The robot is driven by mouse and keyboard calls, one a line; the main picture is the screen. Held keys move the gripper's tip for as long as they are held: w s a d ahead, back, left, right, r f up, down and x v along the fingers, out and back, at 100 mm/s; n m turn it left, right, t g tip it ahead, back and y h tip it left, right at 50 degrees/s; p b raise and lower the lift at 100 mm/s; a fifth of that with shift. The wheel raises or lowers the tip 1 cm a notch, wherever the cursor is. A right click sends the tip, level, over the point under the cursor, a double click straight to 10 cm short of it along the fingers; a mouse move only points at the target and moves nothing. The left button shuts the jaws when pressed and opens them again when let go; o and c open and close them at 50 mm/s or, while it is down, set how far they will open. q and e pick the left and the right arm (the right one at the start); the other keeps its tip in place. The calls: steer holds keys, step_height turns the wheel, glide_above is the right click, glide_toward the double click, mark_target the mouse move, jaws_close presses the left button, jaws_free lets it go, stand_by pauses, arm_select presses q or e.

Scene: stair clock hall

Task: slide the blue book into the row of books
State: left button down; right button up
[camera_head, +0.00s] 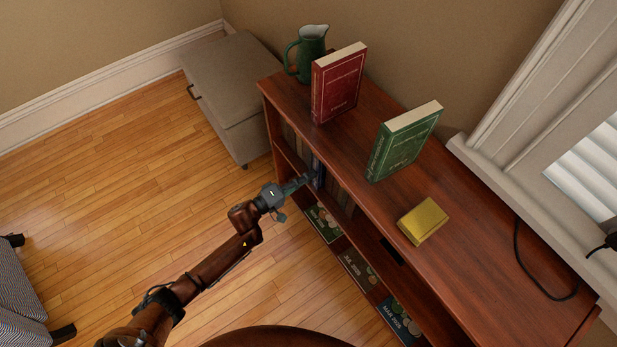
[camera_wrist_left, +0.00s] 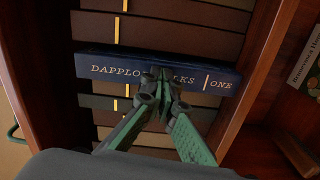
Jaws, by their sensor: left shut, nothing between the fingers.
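The blue book (camera_wrist_left: 112,67), with "Dapplo…lks One" on its spine, stands between brown books (camera_wrist_left: 185,35) in the row. Its spine looks a little further out than theirs. In the head view a narrow part of the blue book (camera_head: 318,171) shows at the shelf front. My left gripper (camera_head: 309,177) is shut and empty, its fingertips (camera_wrist_left: 160,74) at the spine's middle, covering some letters. I cannot tell whether they touch it. My right gripper is not in view.
The bookcase top (camera_head: 375,210) carries a green jug (camera_head: 312,42), a red book (camera_head: 338,84), a green book (camera_head: 403,143) and a yellow block (camera_head: 423,220). Books or magazines lie on the lower shelf. A grey storage bench (camera_head: 228,80) stands beyond.

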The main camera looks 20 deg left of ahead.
arm_select(q)
steer(key=shift+x, duration=1.35)
steer(key=p+v, duration=0.1)
steer(key=v, duration=1.4)
